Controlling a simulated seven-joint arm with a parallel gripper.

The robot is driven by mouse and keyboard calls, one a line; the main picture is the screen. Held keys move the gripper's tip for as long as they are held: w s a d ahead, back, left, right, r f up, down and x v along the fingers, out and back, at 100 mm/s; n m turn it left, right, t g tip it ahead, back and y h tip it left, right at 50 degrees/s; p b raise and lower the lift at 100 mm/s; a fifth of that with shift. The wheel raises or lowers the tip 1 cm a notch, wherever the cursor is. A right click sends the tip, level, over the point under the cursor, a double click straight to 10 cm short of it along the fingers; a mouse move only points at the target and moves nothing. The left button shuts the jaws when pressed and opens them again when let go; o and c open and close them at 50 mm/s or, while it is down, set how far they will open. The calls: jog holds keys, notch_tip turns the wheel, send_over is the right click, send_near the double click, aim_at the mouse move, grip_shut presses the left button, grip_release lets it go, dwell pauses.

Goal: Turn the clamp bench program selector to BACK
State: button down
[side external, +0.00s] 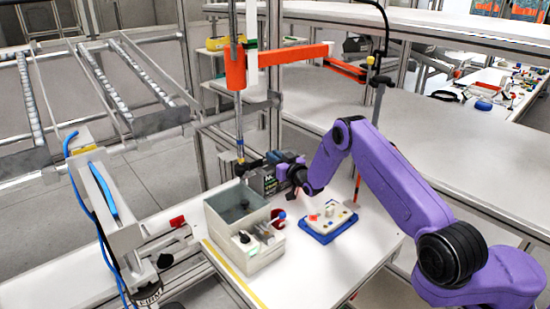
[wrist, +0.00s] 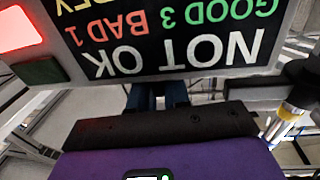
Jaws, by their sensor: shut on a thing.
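A dark display panel (wrist: 180,30) fills the top of the wrist view, upside down, reading NOT OK, GOOD 3, BAD 1 and a partly cut line ending in REV. A red light (wrist: 18,28) glows at its left. In the side view the dark panel (side external: 270,184) stands behind the table, partly covered by my gripper (side external: 286,173). In the wrist view the dark fingers of my gripper (wrist: 156,95) reach up to the panel's lower edge. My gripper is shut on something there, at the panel. The selector and its pointer are hidden, so its setting cannot be read.
On the white table are a grey bin (side external: 236,203), a beige box with small parts (side external: 250,260), and a blue tray (side external: 330,230) holding a pale shell. An orange arm (side external: 280,54) on a post spans above. The table's front right is clear.

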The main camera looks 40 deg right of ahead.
jog(key=shift+d+f+n+y, duration=0.1)
jog(key=shift+n+y, duration=0.95)
jog(key=shift+y, duration=0.6)
jog(key=shift+n+y, duration=1.05)
jog(key=shift+y, duration=0.9)
jog(key=c, duration=1.2)
grip_release()
jog(key=shift+s, duration=0.15)
jog(key=shift+s+d+r, duration=0.2)
jog(key=shift+s+r, duration=0.55)
jog(key=shift+r, duration=0.45)
jog(key=shift+s+d+r, duration=0.2)
jog(key=shift+s+r, duration=0.6)
jog(key=shift+r, duration=0.35)
jog(key=shift+s+d+r, duration=0.2)
jog(key=shift+s+r, duration=0.55)
jog(key=shift+r, duration=0.45)
